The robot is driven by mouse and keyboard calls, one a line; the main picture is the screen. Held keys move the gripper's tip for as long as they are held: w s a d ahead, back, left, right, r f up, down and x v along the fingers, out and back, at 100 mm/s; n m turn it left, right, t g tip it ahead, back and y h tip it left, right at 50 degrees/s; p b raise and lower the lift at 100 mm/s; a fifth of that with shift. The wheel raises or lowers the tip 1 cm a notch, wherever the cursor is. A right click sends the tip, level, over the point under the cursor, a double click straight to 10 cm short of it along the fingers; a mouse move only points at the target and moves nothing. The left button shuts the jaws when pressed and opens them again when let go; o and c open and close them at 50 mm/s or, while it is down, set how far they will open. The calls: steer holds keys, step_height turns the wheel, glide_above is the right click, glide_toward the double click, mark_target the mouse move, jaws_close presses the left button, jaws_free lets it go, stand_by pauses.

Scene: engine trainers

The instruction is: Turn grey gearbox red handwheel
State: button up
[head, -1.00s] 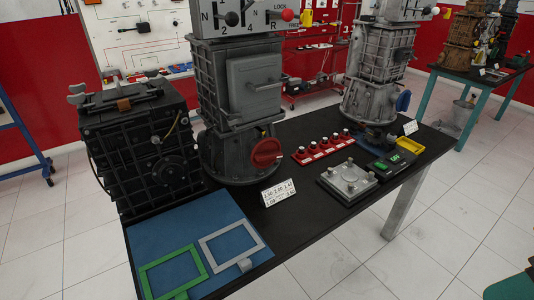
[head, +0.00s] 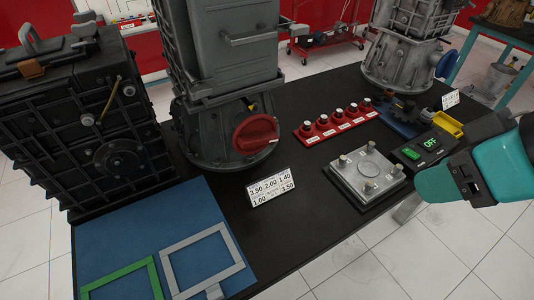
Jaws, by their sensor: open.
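The grey gearbox (head: 222,60) stands on the black table, its top cut off by the picture's upper edge. Its red handwheel (head: 256,134) is on the lower front, facing me, with a bar across its face. Nothing blocks the view of it. My gripper (head: 447,186), in teal and dark grey, comes in from the right edge, in front of the device reading OFF. It is open and well apart from the handwheel, to its right and nearer to me. Its fingertips are hard to make out.
A black gearbox (head: 102,125) stands close on the left. A number card (head: 270,188) stands in front of the handwheel. A red button strip (head: 338,124), a metal plate (head: 366,176) and an OFF display device (head: 412,150) lie to the right. A blue mat (head: 122,226) carries green and grey frames.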

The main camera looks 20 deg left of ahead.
steer(key=w+a+f+n+t+y+b, duration=0.1)
steer(key=w+a+f+n+t+b, duration=0.25)
steer(key=f+b, duration=0.5)
steer(key=n+t+y+b, duration=0.5)
steer(key=n+y+b, duration=0.3)
steer(key=n+b, duration=0.4)
glide_toward(262, 143)
steer(key=shift+n, duration=0.25)
steer(key=p+x, duration=0.8)
steer(key=x, duration=0.1)
steer(key=shift+a+p, duration=0.2)
steer(key=shift+p, duration=0.2)
steer(key=shift+c, duration=0.3)
jaws_close()
